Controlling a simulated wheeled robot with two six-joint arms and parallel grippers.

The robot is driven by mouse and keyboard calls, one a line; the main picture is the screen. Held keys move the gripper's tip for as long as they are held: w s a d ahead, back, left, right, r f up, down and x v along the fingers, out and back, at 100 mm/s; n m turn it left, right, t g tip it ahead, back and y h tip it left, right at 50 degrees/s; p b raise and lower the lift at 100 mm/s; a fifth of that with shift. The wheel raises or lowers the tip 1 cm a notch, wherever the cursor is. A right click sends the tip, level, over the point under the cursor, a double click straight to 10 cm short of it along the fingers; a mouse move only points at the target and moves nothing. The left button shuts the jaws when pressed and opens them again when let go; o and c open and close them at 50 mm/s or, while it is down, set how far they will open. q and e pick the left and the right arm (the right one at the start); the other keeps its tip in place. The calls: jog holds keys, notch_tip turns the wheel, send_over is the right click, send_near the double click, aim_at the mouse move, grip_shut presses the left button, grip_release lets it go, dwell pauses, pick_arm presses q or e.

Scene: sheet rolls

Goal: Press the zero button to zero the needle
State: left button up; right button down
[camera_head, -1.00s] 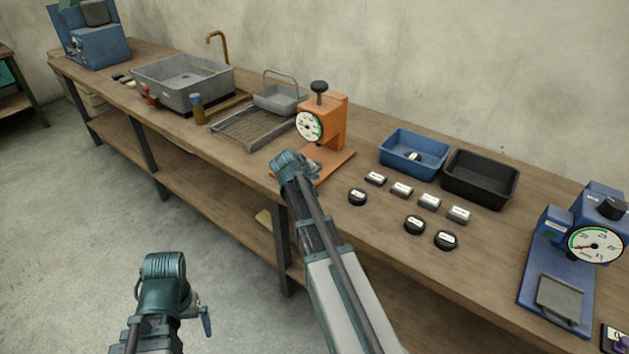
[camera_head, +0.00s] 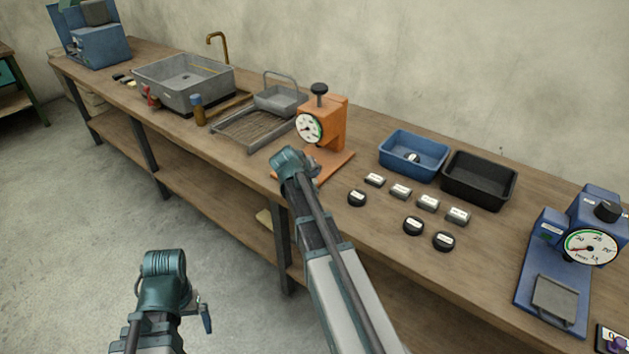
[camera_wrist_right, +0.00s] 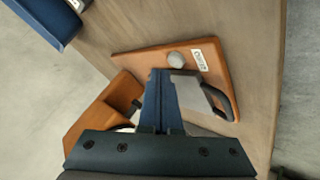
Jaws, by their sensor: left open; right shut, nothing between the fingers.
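The orange gauge (camera_head: 335,125) stands on the bench with a white round dial (camera_head: 309,128) and a black top knob (camera_head: 319,88). The needle's exact reading is too small to tell. In the right wrist view, its orange base plate (camera_wrist_right: 217,83) carries a round grey button (camera_wrist_right: 177,60) beside a small white label (camera_wrist_right: 199,60). My right gripper (camera_wrist_right: 163,74) is shut and empty, its tips close to the button; contact cannot be told. In the head view my right arm hides that button. My left gripper (camera_head: 205,312) is open and empty, low over the floor.
A blue gauge (camera_head: 570,260) stands at the right. A blue bin (camera_head: 413,171) and a black bin (camera_head: 480,200) sit at the back. Several labelled blocks and discs lie before them. A sink (camera_head: 150,88) and a wire rack (camera_head: 240,136) are left of the orange gauge.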

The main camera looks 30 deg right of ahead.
notch_tip(320, 180, up, 5)
jog(key=p, duration=0.5)
dwell(0.4)
jog(key=s+a+f+n+g+y+p, duration=0.15)
jog(key=s+a, duration=0.35)
jog(key=a, duration=0.5)
jog(key=s+a+f+n+g+y, duration=0.15)
jog(key=s+a, duration=0.35)
jog(key=a, duration=0.5)
jog(key=s+a+n+g+y+p, duration=0.1)
jog(key=s+a+n+g+y, duration=0.1)
jog(key=s+a, duration=1.4)
jog(key=shift+s+a+f+n+y, duration=0.15)
jog(key=shift+s+f+n+y, duration=0.15)
jog(key=shift+n+y, duration=0.3)
